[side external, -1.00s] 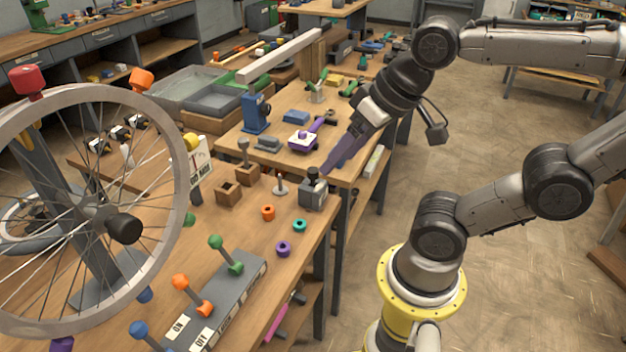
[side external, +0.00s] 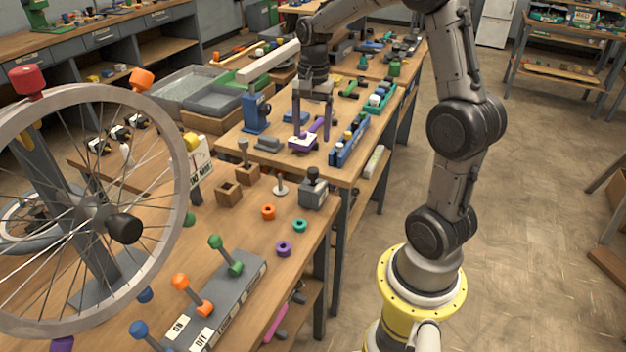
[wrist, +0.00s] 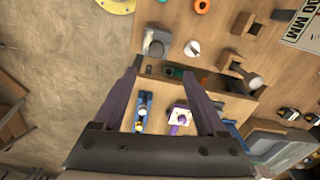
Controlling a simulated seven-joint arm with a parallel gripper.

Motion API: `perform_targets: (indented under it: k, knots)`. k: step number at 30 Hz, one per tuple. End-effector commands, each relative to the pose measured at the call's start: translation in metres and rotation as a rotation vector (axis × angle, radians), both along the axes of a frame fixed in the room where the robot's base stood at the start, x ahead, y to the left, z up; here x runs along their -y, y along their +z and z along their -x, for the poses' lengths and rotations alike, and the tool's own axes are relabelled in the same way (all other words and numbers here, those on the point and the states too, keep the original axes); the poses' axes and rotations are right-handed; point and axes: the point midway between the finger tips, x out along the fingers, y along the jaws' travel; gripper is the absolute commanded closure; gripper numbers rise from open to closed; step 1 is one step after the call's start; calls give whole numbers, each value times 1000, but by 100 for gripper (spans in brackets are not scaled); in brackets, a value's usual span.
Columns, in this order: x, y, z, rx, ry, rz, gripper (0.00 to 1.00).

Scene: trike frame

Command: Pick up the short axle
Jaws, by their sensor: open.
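My gripper (side external: 312,122) is open and points down over the far table, with its fingers above a purple-and-white part (side external: 303,142). In the wrist view nothing is between its fingers (wrist: 161,74); the purple-and-white part (wrist: 180,117) shows beyond them. I cannot tell for sure which piece is the short axle. A small upright peg on a pale round base (side external: 281,186) stands on the near table, apart from my gripper; it also shows in the wrist view (wrist: 193,48). A grey rod (side external: 243,150) stands in a wooden block behind it.
A blue rack (side external: 348,143) stands right of my gripper, a blue upright tool (side external: 257,112) left. A grey block with a black knob (side external: 313,193) is at the near table's edge. A large spoked wheel (side external: 165,185) and a lever box (side external: 225,300) occupy the near left.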

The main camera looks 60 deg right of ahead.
Motion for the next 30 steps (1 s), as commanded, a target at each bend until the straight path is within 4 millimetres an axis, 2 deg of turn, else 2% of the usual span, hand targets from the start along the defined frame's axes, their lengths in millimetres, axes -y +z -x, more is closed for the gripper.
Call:
perform_targets:
  k: [9,12,19,27,30]
  knots:
    - [-2,-58,0,-4,3,-2,26]
    - [-2,-70,0,-2,4,-2,26]
    - [-3,-85,1,-2,4,-2,26]
    - [-5,-121,6,-3,4,-1,26]
    - [-5,-129,6,-1,4,-1,26]
